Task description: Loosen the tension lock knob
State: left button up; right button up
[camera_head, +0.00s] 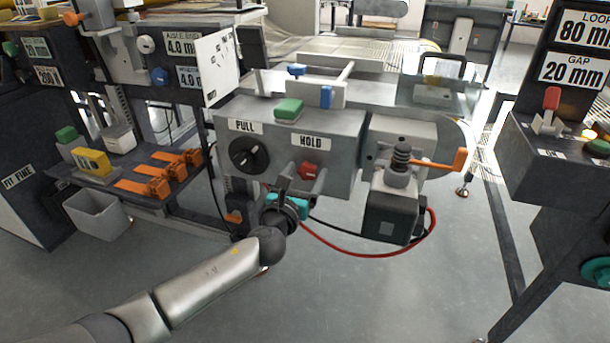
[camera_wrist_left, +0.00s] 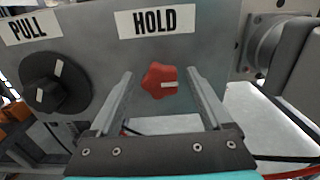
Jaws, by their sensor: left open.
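The tension lock knob appears to be the red star-shaped knob (camera_head: 307,171) under the HOLD label (camera_head: 311,142) on the grey box front. In the left wrist view the red knob (camera_wrist_left: 160,82) has a white mark pointing right. My left gripper (camera_head: 302,182) is open in front of it. In the wrist view its two fingers (camera_wrist_left: 160,88) stand either side of the knob, with a gap on both sides. I cannot tell how far the fingertips are from the panel. My right gripper is not in view.
A black PULL dial (camera_head: 249,154) sits left of the red knob. A motor unit (camera_head: 392,207) with an orange handle (camera_head: 440,163) and a red cable stands at the right. Orange clamps (camera_head: 152,184) lie on a shelf at left. The floor below is mostly clear.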

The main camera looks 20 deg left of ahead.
pick_arm(q)
jog(key=shift+c, duration=0.3)
grip_shut()
dwell(0.3)
